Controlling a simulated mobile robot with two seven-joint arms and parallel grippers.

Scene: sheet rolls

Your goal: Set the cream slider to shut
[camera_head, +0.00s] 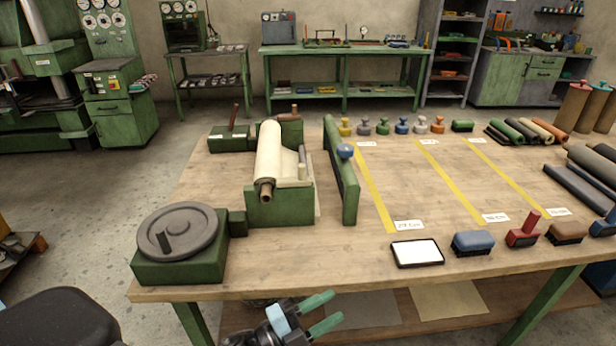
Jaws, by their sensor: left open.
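The cream roll (267,160) lies in a green holder (285,209) on the left half of the wooden table. A small pale upright piece (302,163) stands at the holder's right side, beside the roll; it may be the cream slider, but it is too small to tell its position clearly. My left gripper (326,312) is at the bottom, in front of the table's near edge and well apart from the holder. Its two green fingers are spread and empty. My right gripper is not in view.
A green crank box with a grey handwheel (178,231) stands left of the holder. A white tablet (417,253) and a blue brush (473,243) lie near the front edge. The taped middle is clear.

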